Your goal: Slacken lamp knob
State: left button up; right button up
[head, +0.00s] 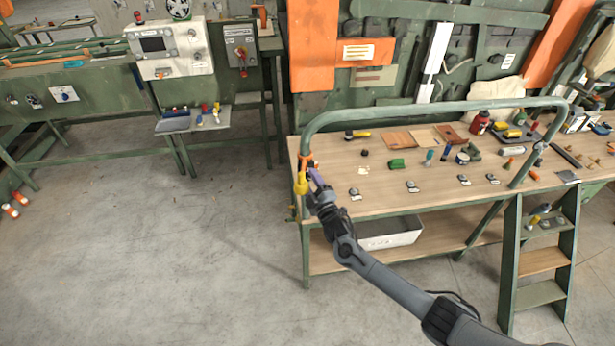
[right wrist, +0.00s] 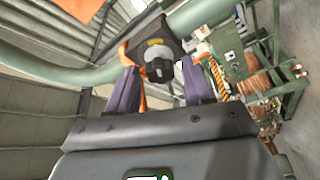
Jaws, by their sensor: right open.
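My right gripper (head: 315,180) is at the left end of the bench's green rail, beside a yellow lamp (head: 301,184) that hangs by an orange clamp (head: 306,162). In the right wrist view its two purple fingers (right wrist: 160,88) are apart. A dark knob with a grey centre (right wrist: 158,64) shows between and just beyond the fingertips, in front of an orange part (right wrist: 126,52). I cannot tell whether a finger touches the knob. In the head view the knob is too small and covered to make out. My left gripper is not in view.
The green tube rail (head: 430,106) arches over the wooden bench top (head: 330,207), which carries several small tools and parts. A white bin (head: 392,240) stands on the lower shelf. A green step stand (head: 540,293) is at the right.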

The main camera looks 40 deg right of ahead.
jog(key=shift+s+a+r+p, duration=0.1)
jog(key=shift+s+a+p, duration=0.15)
jog(key=shift+s+p, duration=0.3)
jog(key=shift+s+a+p, duration=0.35)
jog(key=shift+s+p, duration=0.1)
jog(key=shift+s, duration=0.05)
jog(key=shift+w+d+f, duration=0.1)
jog(key=shift+w+f, duration=0.05)
jog(key=shift+f, duration=0.05)
jog(key=shift+w+d+r+b, duration=0.1)
jog(key=shift+w+d+b, duration=0.45)
jog(key=shift+w+b, duration=0.4)
